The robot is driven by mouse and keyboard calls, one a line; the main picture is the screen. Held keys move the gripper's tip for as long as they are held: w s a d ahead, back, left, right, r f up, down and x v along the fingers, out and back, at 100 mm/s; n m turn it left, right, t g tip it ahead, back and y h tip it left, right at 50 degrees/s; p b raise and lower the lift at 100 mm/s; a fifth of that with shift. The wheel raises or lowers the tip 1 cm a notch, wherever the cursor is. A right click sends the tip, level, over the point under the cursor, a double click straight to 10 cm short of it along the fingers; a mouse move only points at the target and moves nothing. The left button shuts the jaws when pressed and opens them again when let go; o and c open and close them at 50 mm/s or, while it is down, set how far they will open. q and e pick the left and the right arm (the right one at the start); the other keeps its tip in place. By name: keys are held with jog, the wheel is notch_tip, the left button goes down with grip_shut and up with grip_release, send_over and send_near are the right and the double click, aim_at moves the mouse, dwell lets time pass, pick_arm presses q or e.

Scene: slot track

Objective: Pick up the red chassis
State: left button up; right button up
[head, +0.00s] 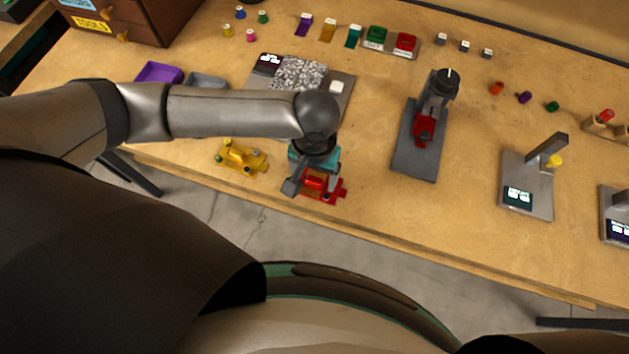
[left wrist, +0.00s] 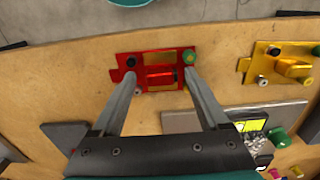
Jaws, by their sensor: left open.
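The red chassis (head: 327,186) lies flat on the wooden table near its front edge. It also shows in the left wrist view (left wrist: 158,75) as a red plate with a raised middle part, dark knobs and a green knob at one corner. My left gripper (head: 310,188) is over the chassis, pointing down, and partly hides it in the head view. In the left wrist view its open fingers (left wrist: 158,80) reach to either side of the raised middle part. I cannot tell whether they touch it. My right gripper is not in view.
A yellow chassis (head: 241,157) lies left of the red one. A grey press (head: 420,135) with a red part stands to the right. A grey plate with a speckled panel (head: 298,73) is behind my left arm. The table's front edge (head: 400,239) is close.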

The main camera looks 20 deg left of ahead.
pick_arm(q)
jog(key=shift+c, duration=0.3)
grip_shut()
dwell(0.4)
